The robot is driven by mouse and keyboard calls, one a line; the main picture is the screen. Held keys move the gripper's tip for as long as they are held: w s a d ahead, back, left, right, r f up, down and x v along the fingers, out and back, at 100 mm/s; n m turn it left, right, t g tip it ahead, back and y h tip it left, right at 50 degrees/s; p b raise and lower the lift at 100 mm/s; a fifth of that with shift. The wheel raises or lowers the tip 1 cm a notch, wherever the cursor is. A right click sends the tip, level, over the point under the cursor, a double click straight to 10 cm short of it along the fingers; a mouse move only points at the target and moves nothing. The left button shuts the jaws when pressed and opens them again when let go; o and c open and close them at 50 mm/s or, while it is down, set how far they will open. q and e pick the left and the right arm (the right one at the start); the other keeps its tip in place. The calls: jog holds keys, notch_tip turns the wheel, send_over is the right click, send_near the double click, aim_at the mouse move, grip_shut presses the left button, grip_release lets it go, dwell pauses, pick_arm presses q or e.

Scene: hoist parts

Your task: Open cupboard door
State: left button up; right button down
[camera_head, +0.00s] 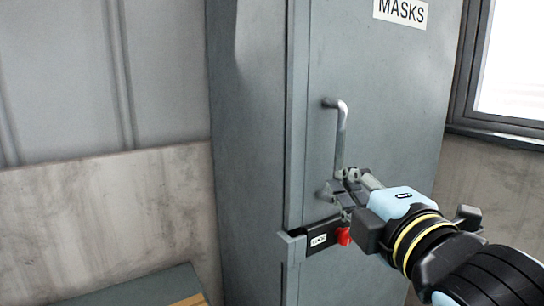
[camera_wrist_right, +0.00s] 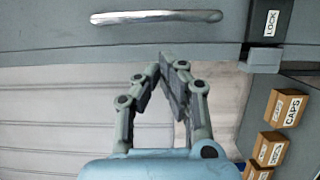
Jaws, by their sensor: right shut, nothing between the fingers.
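The grey cupboard door (camera_head: 390,90) carries a MASKS label and looks closed in the head view. Its metal bar handle (camera_head: 341,125) stands upright there; it lies across the top of the right wrist view (camera_wrist_right: 155,17). A black lock plate (camera_head: 320,240) with a red piece (camera_head: 343,236) sits below the handle at the door's left edge. My right gripper (camera_head: 345,184) overlaps the handle's lower end in the head view, but in the right wrist view its shut, empty fingertips (camera_wrist_right: 162,66) show apart from the bar. I cannot tell whether they touch. My left gripper is out of view.
A grey wall (camera_head: 105,205) stands left of the cupboard and a window (camera_head: 510,75) is at the right. A low grey surface (camera_head: 140,289) shows at the bottom left. In the right wrist view, several cardboard boxes, one marked CAPS (camera_wrist_right: 285,108), are at the right.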

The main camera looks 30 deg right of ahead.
jog(key=p, duration=0.2)
send_near(314, 157)
jog(key=x, duration=0.5)
jog(key=shift+w+r, duration=0.15)
jog(key=shift+w, duration=0.2)
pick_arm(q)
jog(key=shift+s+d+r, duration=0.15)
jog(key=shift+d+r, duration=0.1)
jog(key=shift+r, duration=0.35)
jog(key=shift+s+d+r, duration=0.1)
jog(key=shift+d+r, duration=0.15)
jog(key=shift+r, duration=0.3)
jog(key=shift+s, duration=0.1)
pick_arm(e)
jog(key=shift+s+d, duration=0.1)
